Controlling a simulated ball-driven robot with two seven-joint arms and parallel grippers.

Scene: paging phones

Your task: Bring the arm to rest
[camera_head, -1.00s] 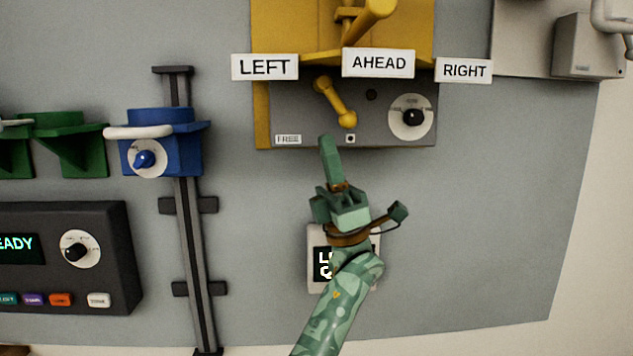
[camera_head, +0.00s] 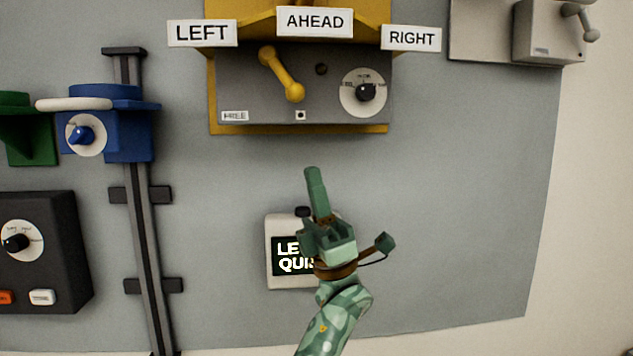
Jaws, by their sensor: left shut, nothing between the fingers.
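My left gripper (camera_head: 314,178) is green and shut, with nothing between its fingers. It points up in front of the grey wall panel, below the yellow-backed control box (camera_head: 240,90) and apart from it in the picture. My left forearm comes up from the bottom edge. Behind the gripper and wrist, a small white-framed display (camera_head: 281,256) is partly hidden; its visible letters read "LE" and "QUI". My right gripper is not in view.
The control box has a yellow lever (camera_head: 281,75) and a dial (camera_head: 363,92). Signs LEFT, AHEAD and RIGHT hang above. A blue holder (camera_head: 118,130) sits on a vertical rail (camera_head: 148,240). A black box (camera_head: 45,250) is at lower left. The panel right of my gripper is bare.

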